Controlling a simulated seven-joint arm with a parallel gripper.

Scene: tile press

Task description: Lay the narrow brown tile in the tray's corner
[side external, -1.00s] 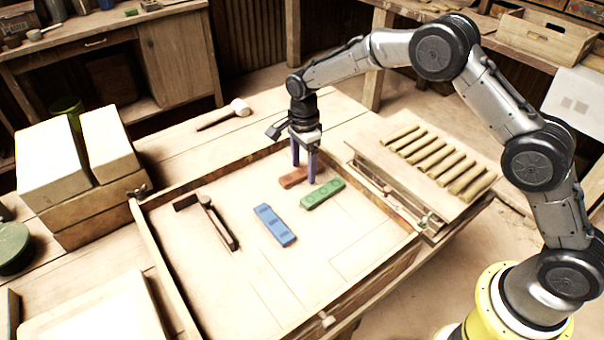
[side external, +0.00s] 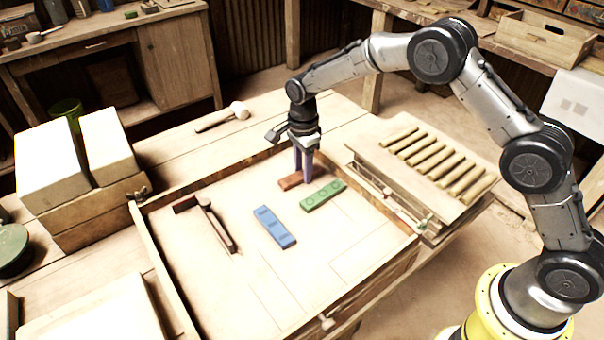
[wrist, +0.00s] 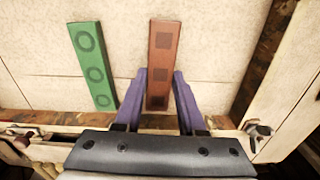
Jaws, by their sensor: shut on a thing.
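The narrow brown tile (side external: 288,183) is reddish-brown and lies in the far part of the tray (side external: 163,268), near its far wall. The wrist view shows the tile (wrist: 164,50) running away from between my fingers, with faint square marks on its top. My gripper (side external: 303,179) points down and is shut on the tile, one purple finger on each long side. My gripper also shows in the wrist view (wrist: 160,76). The tile seems at or near the tray floor; I cannot tell whether it touches. Its held end is partly hidden in the side view.
A green tile (side external: 323,195) lies close by, right of the brown one. A blue tile (side external: 274,227) and a dark square tool (side external: 207,222) lie nearer the tray's left. A slatted rack (side external: 440,160) stands to the right. The tray's near part is clear.

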